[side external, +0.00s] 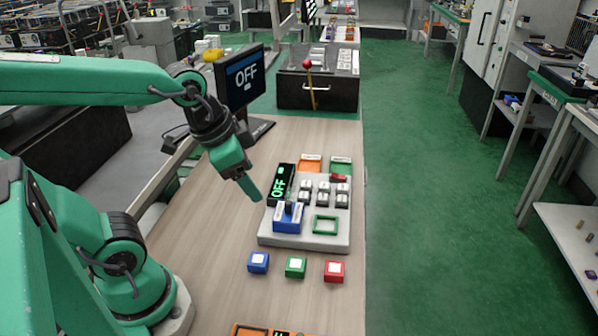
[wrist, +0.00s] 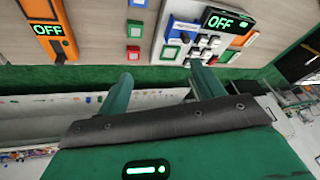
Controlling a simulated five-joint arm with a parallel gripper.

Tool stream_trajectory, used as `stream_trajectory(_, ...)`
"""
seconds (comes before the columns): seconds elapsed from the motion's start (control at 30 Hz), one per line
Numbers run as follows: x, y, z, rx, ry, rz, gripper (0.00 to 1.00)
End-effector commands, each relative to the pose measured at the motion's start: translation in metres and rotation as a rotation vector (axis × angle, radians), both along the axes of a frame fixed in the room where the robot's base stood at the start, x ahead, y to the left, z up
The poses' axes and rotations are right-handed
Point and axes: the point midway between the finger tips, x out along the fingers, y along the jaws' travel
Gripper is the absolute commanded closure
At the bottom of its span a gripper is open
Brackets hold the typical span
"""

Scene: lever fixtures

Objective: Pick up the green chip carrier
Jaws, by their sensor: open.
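The green chip carrier (side external: 295,267) is a small block with a white top. It sits on the wooden table between a blue carrier (side external: 258,262) and a red carrier (side external: 334,271). In the wrist view the green carrier (wrist: 135,29) is near the top, left of the board. My gripper (side external: 250,190) is above the table, farther back than the carriers and up to their left in the side view. In the wrist view its two fingers (wrist: 161,73) are apart with nothing between them. It touches no carrier.
A grey board (side external: 302,240) with switches, an OFF display, a blue lever box and a green square frame (side external: 325,225) stands behind the carriers. A monitor (side external: 243,78) stands at the back left. An orange fixture (side external: 250,330) is at the front edge. Table left of the carriers is clear.

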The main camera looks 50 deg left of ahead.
Motion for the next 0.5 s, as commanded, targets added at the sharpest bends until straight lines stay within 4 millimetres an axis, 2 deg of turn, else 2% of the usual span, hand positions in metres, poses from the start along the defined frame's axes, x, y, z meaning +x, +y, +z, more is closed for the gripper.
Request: stream_trajectory(0.5, 0.039, -0.024, -0.053, 0.238, 0.162, -0.755, 0.32)
